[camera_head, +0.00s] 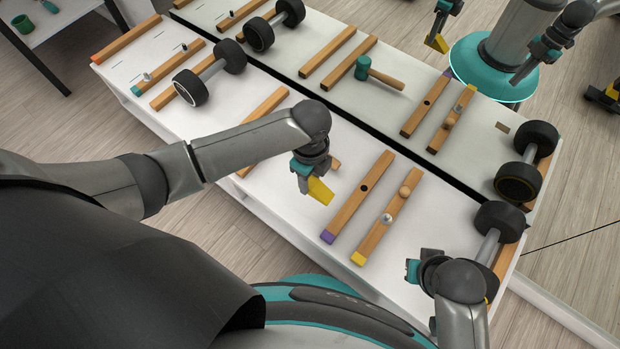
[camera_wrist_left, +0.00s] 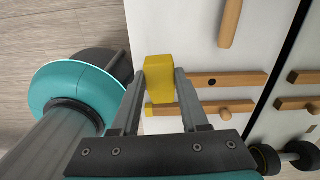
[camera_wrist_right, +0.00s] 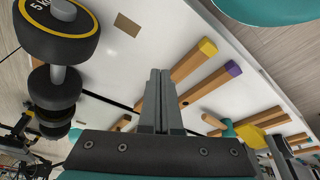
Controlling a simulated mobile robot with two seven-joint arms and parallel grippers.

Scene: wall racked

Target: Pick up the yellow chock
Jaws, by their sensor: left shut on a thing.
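The yellow chock (camera_head: 320,191) is in my left gripper (camera_head: 305,177), over the white shelf top. In the left wrist view the chock (camera_wrist_left: 160,72) sits between the two fingertips (camera_wrist_left: 160,84), which are shut on it. Whether it clears the surface is hard to tell. My right gripper (camera_head: 420,272) is over the right end of the shelf. In the right wrist view its fingers (camera_wrist_right: 159,95) are together with nothing between them.
Wooden rails lie on the white top, with a purple-tipped rail (camera_head: 360,195) and a yellow-tipped rail (camera_head: 388,218) right of the chock. Dumbbells (camera_head: 490,235) rest at both ends. A wooden handle (camera_wrist_left: 230,22) lies near. Behind the dark seam, a mirror seems to repeat everything.

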